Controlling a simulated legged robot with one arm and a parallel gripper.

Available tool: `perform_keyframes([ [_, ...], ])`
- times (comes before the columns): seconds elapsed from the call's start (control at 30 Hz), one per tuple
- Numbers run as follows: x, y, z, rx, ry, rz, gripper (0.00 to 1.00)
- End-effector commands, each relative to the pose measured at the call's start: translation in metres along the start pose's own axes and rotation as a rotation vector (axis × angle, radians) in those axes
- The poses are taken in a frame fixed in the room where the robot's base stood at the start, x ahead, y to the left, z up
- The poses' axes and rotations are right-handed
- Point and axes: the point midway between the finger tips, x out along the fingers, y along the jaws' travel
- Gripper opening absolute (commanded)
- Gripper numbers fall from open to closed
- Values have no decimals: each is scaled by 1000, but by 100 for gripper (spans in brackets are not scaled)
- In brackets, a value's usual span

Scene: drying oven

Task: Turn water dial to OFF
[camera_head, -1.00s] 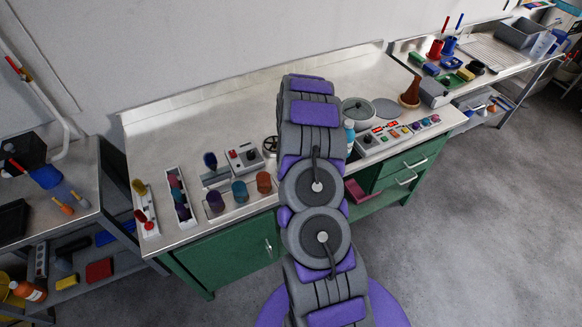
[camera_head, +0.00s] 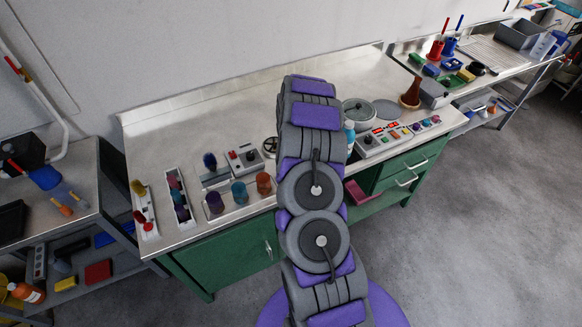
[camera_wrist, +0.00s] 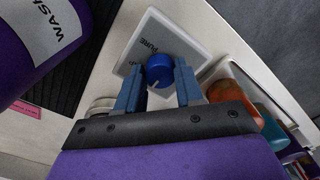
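In the wrist view, a round blue dial (camera_wrist: 160,70) with a pale pointer line stands on a light square plate (camera_wrist: 190,37). The plate carries dark lettering that includes "PURE"; any other label is partly covered. My gripper (camera_wrist: 159,80) has its two blue fingers on either side of the dial, with the dial in the gap between the tips. The fingers are very close to the dial, and I cannot tell whether they touch it. In the head view, my arm hides the gripper and the dial.
A purple container marked "WASH" (camera_wrist: 28,40) is close at the upper left of the wrist view. Orange (camera_wrist: 231,97) and teal (camera_wrist: 268,122) cups are at the right. In the head view, the bench (camera_head: 220,120) has clear room at the back left.

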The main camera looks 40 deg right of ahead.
Motion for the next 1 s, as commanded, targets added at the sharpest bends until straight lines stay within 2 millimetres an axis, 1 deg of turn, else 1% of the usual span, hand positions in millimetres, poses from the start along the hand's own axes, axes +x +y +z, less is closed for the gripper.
perform_keyframes([
  [0.03, 0, 1, 0, -1, 1, 2, 40],
  [0.23, -1, 0, 1, 0, 1, 1, 59],
  [0.47, -1, -1, 0, 1, 0, 1, 60],
  [0.57, -5, -1, 0, 1, 0, 2, 60],
  [0.67, -17, 0, 0, 1, 2, 4, 60],
  [0.77, -36, 0, 0, 1, 2, 4, 60],
  [1.0, -90, 1, 0, 0, 2, 4, 60],
])
